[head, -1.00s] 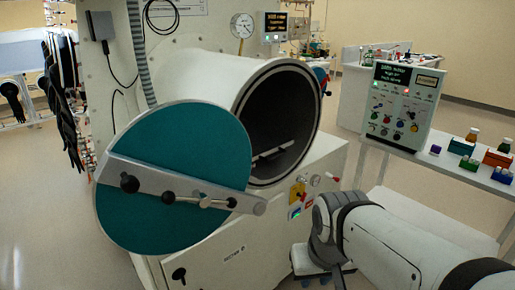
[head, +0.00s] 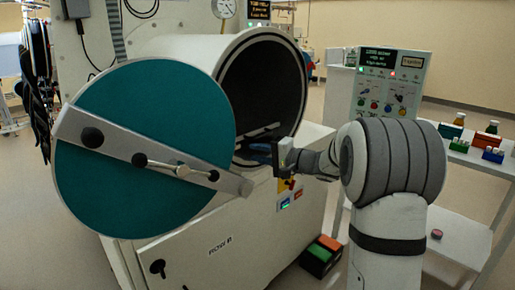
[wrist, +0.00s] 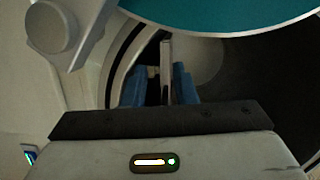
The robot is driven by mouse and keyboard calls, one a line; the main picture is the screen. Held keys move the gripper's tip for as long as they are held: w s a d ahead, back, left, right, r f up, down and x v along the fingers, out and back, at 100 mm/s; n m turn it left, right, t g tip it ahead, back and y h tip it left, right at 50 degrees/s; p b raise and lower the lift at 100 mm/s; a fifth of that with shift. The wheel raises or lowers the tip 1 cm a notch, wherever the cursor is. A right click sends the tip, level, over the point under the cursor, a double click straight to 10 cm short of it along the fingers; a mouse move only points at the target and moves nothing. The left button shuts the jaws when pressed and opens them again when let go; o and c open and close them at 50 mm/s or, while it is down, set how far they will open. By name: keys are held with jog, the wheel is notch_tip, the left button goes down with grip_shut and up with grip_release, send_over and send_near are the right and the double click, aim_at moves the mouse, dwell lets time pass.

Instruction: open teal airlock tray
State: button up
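The teal round airlock door (head: 150,110) is swung open to the left of the white airlock cylinder (head: 175,48); its lower edge also shows in the wrist view (wrist: 225,15). Inside the dark chamber, a pale metal tray edge (head: 258,132) shows in the head view. In the wrist view a narrow upright metal bar (wrist: 166,65), apparently part of the tray, runs ahead between my blue fingers. My gripper (wrist: 158,88) is open, at the chamber mouth in the head view (head: 262,151). The fingers are apart; contact with the bar cannot be told. Most of the tray is hidden in shadow.
A control panel (head: 385,90) and a bench with small coloured boxes (head: 450,130) stand right. A green and orange box (head: 322,255) sits on the floor.

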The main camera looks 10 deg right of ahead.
aim_at(262, 135)
jog(key=w+d+f+m+t+h+b, duration=0.1)
jog(key=w+d+f+m+t+b, duration=0.15)
jog(key=w+d+t, duration=0.35)
jog(key=shift+m+g, duration=0.35)
jog(key=shift+g, duration=0.05)
jog(key=w+a, duration=0.1)
jog(key=w, duration=0.1)
jog(key=w+a+r+p, duration=0.1)
jog(key=w, duration=0.2)
jog(key=w+a+r, duration=0.1)
jog(key=w, duration=0.1)
jog(key=shift+w+r+p, duration=0.15)
jog(key=shift+w+p, duration=0.15)
jog(key=shift+c, duration=0.3)
grip_shut()
